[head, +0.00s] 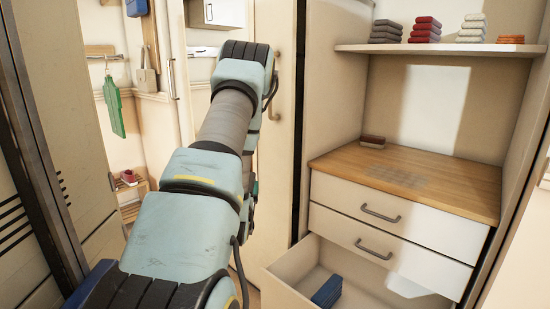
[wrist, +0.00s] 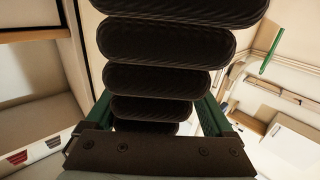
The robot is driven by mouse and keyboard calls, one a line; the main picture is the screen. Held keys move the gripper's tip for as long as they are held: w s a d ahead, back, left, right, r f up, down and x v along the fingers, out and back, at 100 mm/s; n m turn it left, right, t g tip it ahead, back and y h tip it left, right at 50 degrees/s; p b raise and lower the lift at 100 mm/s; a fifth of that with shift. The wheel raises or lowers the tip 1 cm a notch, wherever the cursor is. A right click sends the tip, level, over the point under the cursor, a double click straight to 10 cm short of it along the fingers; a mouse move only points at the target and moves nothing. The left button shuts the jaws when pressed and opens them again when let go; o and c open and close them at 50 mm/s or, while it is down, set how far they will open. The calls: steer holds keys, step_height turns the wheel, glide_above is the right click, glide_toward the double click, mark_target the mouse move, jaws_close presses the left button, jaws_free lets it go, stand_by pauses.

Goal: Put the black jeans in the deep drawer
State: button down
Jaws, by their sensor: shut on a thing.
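The black jeans (wrist: 165,45) show in the wrist view as a dark folded stack of several layers. My gripper (wrist: 152,112) is shut on them, with a green finger at each side. In the head view my arm hides the gripper and the jeans. The deep drawer (head: 292,268) is the open bottom drawer of the cabinet at the lower right of the head view. A folded blue item (head: 327,291) lies inside it. The gripper is apart from the drawer, beyond the arm to its left.
Two shut drawers (head: 368,206) sit above the open one, under a wooden top (head: 420,180) with a small dark red-brown item (head: 373,141). A shelf (head: 440,49) above holds folded stacks. A green garment (head: 114,105) hangs at the left. A tall door panel (head: 275,150) stands behind my arm.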

steer(key=shift+a+r, duration=0.1)
steer(key=shift+r, duration=0.05)
step_height(320, 180, up, 10)
steer(key=p, duration=0.9)
steer(key=shift+d, duration=0.25)
steer(key=shift+w+a, duration=0.1)
steer(key=shift+w, duration=0.1)
